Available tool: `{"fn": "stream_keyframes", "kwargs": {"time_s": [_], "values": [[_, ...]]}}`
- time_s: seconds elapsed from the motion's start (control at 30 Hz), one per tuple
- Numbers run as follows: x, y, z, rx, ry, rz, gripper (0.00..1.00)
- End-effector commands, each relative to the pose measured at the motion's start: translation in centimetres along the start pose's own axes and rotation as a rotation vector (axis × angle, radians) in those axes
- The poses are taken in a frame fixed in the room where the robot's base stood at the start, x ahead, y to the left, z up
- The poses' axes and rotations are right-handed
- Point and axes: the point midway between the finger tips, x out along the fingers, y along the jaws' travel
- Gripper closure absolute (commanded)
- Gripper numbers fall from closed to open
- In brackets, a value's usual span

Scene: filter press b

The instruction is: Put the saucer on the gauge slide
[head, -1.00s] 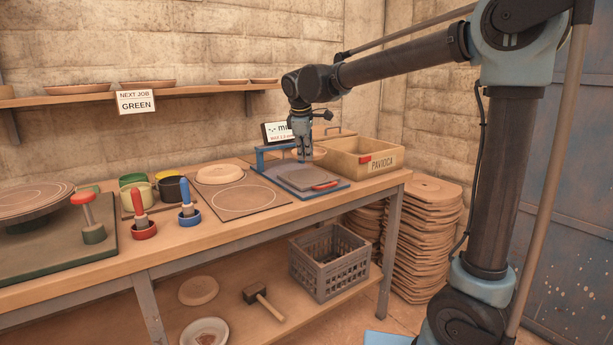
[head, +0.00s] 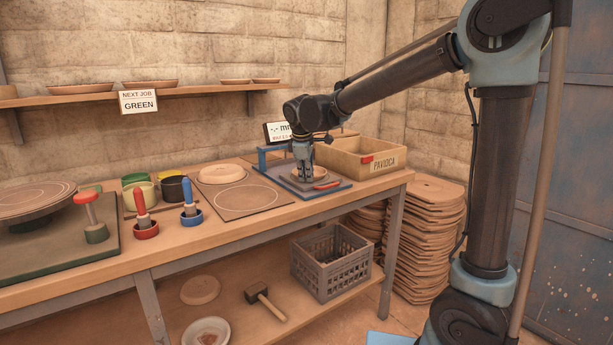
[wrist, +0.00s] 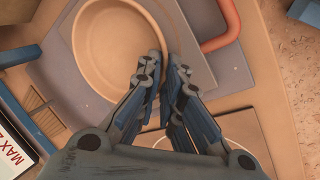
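The saucer is a shallow, round clay dish. In the wrist view the saucer (wrist: 112,45) fills the upper left, over the grey plate of the gauge slide (wrist: 205,25). My gripper (wrist: 163,62) is shut on the saucer's right rim, one finger inside the dish and one outside. In the head view my gripper (head: 303,175) points down over the gauge slide (head: 335,190), a grey plate with a red handle on a blue base. The saucer (head: 310,178) is partly hidden behind the fingers. It is at or just above the plate; I cannot tell whether it touches.
A wooden box (head: 345,158) stands right of the slide. A display (head: 277,132) stands behind it. A board with a circle (head: 247,200) and another clay dish (head: 222,174) lie left. Pots and red and blue handled tools stand farther left.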

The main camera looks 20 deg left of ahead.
Motion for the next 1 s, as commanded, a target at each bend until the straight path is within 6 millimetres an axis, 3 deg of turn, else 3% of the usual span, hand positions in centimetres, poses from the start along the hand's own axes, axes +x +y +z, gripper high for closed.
{"fn": "stream_keyframes", "kwargs": {"time_s": [0.47,1.0], "values": [[-0.9,0.0,0.0,0.000,0.000,0.000,0.87],[-10.1,0.1,0.1,0.000,0.000,0.000,0.87]]}}
